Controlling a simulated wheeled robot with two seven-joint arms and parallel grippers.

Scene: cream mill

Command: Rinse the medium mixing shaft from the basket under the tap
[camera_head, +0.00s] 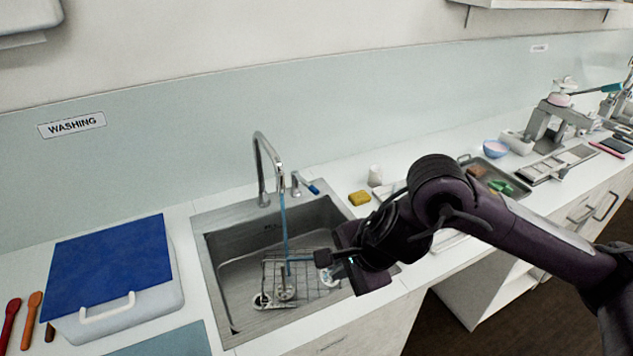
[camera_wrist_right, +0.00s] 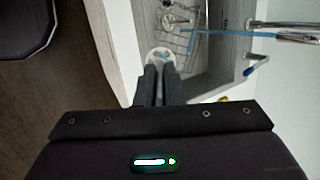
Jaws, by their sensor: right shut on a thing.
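My right gripper (camera_head: 322,258) reaches over the right side of the sink. Its dark fingers (camera_wrist_right: 157,84) are closed together in the wrist view. It is shut on a mixing shaft, mostly hidden by the fingers; a pale round part (camera_wrist_right: 158,58) shows at the fingertips. I cannot tell its size. The tap (camera_head: 262,165) is running, and a thin blue stream (camera_head: 284,225) falls left of the gripper. The wire basket (camera_head: 312,285) stands in the sink below, with pale round-ended pieces (camera_head: 285,292) in it. My left gripper is not in view.
The steel sink (camera_head: 222,290) has raised edges around the basket. A blue-lidded box (camera_head: 110,262) stands at the left. A yellow sponge (camera_head: 359,198) and a white cup (camera_head: 375,176) are behind my right arm. A tray (camera_head: 510,187) lies farther right.

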